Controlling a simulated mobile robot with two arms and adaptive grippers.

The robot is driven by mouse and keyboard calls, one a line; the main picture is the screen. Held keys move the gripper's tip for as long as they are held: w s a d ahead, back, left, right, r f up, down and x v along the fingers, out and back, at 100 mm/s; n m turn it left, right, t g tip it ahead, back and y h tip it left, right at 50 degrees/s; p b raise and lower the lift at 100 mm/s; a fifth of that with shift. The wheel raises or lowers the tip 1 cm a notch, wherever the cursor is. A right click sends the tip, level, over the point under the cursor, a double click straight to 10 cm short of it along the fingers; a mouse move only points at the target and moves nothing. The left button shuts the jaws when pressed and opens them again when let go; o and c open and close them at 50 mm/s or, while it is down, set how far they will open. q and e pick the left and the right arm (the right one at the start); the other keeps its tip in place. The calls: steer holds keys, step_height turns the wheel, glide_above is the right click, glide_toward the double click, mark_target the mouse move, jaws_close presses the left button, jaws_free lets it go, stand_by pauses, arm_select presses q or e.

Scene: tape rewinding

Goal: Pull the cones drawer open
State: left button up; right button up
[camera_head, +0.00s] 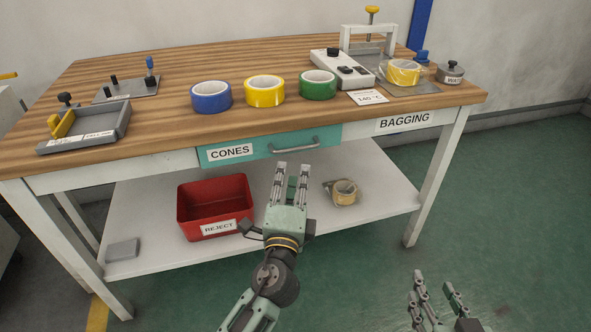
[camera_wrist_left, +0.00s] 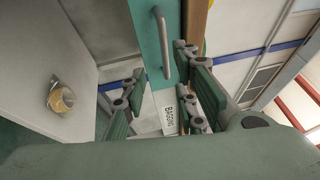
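The cones drawer (camera_head: 258,146) has a teal front with a CONES label, under the bench top, and looks flush with the bench frame. Its grey bar handle (camera_head: 294,146) is on the right part of the front. My left gripper (camera_head: 292,169) is open and empty, just in front of and below the handle, with no visible contact. My right gripper (camera_head: 433,280) is open and empty, low at the right, away from the bench.
Blue, yellow and green tape rolls (camera_head: 265,91) stand on the bench top (camera_head: 210,67). A grey tray (camera_head: 88,130) is at the left. A red REJECT bin (camera_head: 213,205) and a tan tape roll (camera_head: 344,192) are on the lower shelf (camera_head: 380,195). The floor in front is clear.

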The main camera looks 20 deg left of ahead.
arm_select(q)
steer(key=x, duration=0.7)
steer(key=shift+w+r, duration=0.35)
steer(key=shift+r, duration=0.05)
steer(key=shift+a, duration=0.1)
jaws_close()
